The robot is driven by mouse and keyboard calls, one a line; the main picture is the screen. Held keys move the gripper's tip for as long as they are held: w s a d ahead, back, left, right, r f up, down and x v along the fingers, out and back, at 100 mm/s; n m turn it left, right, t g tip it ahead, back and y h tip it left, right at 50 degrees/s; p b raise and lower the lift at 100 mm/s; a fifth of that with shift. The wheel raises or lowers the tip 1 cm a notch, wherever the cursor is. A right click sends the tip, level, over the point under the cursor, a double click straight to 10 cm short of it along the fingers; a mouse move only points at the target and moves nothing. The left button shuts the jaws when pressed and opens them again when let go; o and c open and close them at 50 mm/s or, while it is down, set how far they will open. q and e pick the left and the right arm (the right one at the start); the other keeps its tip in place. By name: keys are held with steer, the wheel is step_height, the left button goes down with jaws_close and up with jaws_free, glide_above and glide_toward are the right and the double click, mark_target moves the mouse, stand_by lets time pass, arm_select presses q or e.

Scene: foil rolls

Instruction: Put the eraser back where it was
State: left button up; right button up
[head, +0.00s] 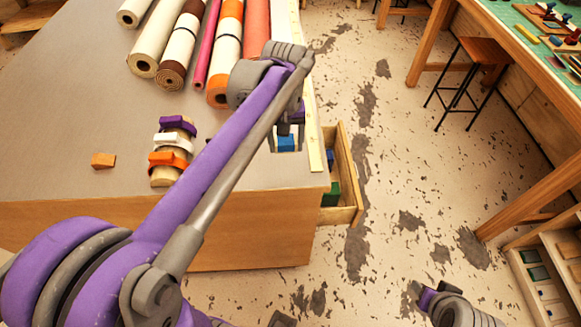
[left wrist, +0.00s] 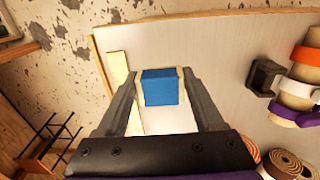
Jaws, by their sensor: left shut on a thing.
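The eraser is a blue block (head: 286,144); it also shows in the left wrist view (left wrist: 160,88). My left gripper (head: 286,138) is shut on it, with one finger on each side. In the head view the gripper and eraser are over the right part of the grey table top (head: 60,130), beside a pale strip (head: 312,140) near the edge. I cannot tell whether the eraser touches the table. In the left wrist view the gripper's fingers (left wrist: 160,98) hold the block over a light patch.
An open drawer (head: 347,190) with blue and green things juts out at the table's right. Several rolls (head: 155,40) lie at the back. Coloured clamps or bands (head: 172,160) and a small orange-brown wedge (head: 103,160) are on the left. A stool (head: 480,52) stands far right.

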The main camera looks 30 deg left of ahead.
mark_target(286, 152)
arm_select(q)
step_height(286, 152, down, 4)
steer(key=shift+w+r, duration=0.1)
steer(key=shift+w, duration=0.05)
steer(key=shift+f, duration=2.1)
steer(key=shift+f, duration=0.1)
steer(key=o, duration=1.3)
steer(key=shift+b, duration=0.3)
